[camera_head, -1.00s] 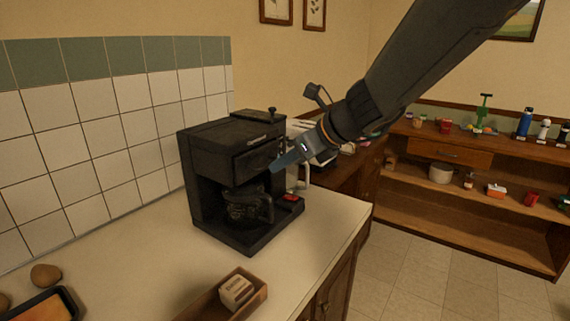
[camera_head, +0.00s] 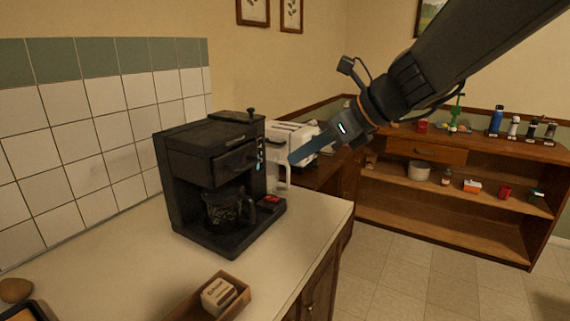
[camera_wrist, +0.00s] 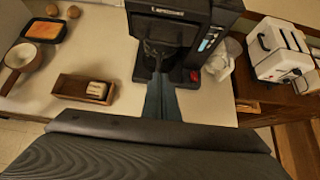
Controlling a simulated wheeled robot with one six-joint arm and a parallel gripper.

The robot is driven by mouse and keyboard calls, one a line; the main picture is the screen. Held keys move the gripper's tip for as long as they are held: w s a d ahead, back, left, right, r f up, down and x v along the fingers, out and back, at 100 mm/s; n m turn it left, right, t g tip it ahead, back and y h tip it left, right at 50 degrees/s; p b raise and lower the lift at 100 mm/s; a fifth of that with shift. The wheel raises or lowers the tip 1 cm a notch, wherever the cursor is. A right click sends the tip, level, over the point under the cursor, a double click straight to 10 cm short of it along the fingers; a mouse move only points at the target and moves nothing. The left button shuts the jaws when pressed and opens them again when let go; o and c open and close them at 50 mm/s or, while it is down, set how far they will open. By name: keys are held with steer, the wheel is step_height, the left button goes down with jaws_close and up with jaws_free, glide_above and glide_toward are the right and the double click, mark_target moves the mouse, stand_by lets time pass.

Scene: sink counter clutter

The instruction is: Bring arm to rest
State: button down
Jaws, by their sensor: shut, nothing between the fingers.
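My gripper (camera_head: 296,158) is shut and empty in the head view, in the air at the right of the black coffee maker (camera_head: 185,190). My arm reaches in from the upper right. In the wrist view the shut fingers of my gripper (camera_wrist: 161,80) point toward the front of the coffee maker (camera_wrist: 180,20). A glass carafe (camera_head: 222,210) sits in the coffee maker. In the head view a gap shows between the fingertips and the machine, but the depth is hard to judge.
A wooden box (camera_head: 190,306) with a small white block (camera_head: 219,296) lies on the counter (camera_head: 110,255). A white toaster (camera_wrist: 280,48) stands beyond the coffee maker, with a pitcher (camera_head: 281,170) nearby. A wooden shelf (camera_head: 470,205) with several items is at the right. The floor between is clear.

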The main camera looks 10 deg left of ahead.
steer(key=s+d+f+n+g+h, duration=0.1)
steer(key=s+d+f+n+h, duration=0.3)
steer(key=s+d+f+n, duration=0.3)
steer(key=s+d+f+n+g+h, duration=0.2)
steer(key=s+d+f+n+h, duration=0.3)
steer(key=d+f+n, duration=1)
step_height(320, 180, down, 2)
steer(key=shift+s+f+n, duration=0.25)
steer(key=shift+s+n, duration=0.25)
steer(key=shift+s, duration=0.55)
